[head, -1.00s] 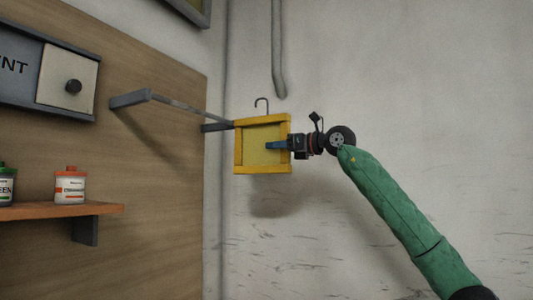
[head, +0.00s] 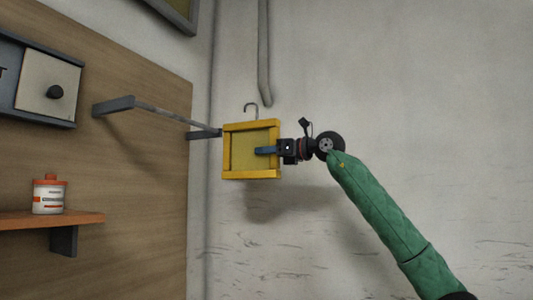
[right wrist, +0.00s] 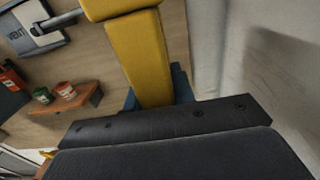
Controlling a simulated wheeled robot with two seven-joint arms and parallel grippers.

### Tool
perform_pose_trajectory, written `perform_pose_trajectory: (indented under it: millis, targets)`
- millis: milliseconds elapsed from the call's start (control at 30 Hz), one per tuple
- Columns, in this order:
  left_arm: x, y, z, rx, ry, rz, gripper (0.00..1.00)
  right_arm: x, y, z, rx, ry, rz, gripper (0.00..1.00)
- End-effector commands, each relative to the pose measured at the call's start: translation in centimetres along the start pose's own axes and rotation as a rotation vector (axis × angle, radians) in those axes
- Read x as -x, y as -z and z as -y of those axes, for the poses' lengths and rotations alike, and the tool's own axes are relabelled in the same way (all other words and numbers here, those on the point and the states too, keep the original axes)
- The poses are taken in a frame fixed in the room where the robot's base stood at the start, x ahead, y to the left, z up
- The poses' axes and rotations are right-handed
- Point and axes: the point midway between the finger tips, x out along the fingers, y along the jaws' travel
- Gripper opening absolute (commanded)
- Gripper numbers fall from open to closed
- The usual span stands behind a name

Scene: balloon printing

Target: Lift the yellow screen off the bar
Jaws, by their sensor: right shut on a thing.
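The yellow screen (head: 251,175) is a square yellow frame with a dull mesh and a grey hook on top. My right gripper (head: 266,150) is shut on its right side bar, which also shows in the right wrist view (right wrist: 140,55). The bar (head: 168,115) is a thin grey rod on brackets along the wooden wall. The screen hangs in my grip just right of the bar's near end, and its hook appears apart from the bar. My left gripper is in neither view.
A shelf (head: 50,219) on the wooden wall holds a white jar with an orange lid (head: 49,194). A grey panel with a black knob (head: 55,91) is above it. A grey pipe (head: 264,60) runs down the pale wall.

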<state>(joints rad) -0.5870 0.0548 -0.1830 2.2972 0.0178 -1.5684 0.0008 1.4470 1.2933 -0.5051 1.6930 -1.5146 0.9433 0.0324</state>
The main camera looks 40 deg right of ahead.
Motion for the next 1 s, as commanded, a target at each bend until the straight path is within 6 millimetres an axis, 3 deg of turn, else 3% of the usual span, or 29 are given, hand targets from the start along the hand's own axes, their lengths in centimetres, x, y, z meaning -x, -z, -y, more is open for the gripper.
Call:
perform_pose_trajectory:
  millis: [633, 1000]
  targets:
    - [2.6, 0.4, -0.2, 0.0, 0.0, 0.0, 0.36, 0.0, -2.8, 0.0, 0.0, 0.0, 0.001, 0.0]
    - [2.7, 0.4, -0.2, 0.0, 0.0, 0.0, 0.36, 0.0, -3.0, 0.0, 0.0, 0.0, 0.001, 0.0]
